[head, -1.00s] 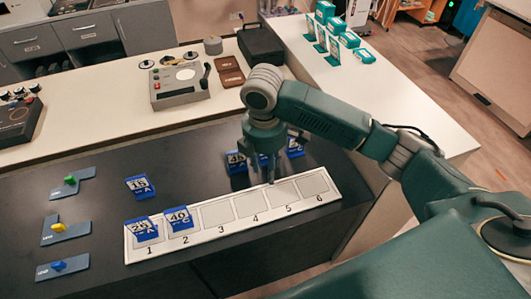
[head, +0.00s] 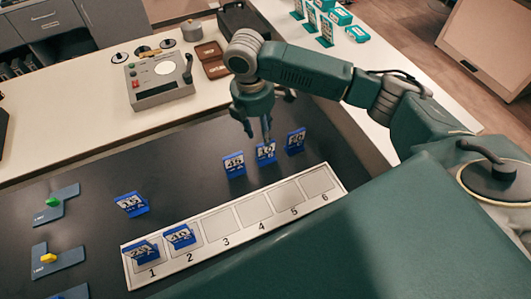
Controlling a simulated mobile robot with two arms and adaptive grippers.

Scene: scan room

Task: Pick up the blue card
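Several blue cards with white printed faces stand on the black table. Three are in a back row: a left card (head: 234,165), a middle card (head: 266,152) and a right card (head: 296,141). Another card (head: 131,204) stands alone further left. Two more cards stand on the numbered white strip (head: 236,238), one at slot 1 (head: 142,251) and one at slot 2 (head: 180,237). My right gripper (head: 258,135) points down just above the middle card, its fingers apart. I cannot tell whether a fingertip touches that card. My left gripper is out of view.
Slots 3 to 6 of the strip are bare. Blue-grey holders with a green piece (head: 53,202) and a yellow piece (head: 48,258) lie at the left. A grey device (head: 160,82) and a brown case (head: 213,58) sit on the white counter behind. Teal boxes (head: 342,17) stand at the back right.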

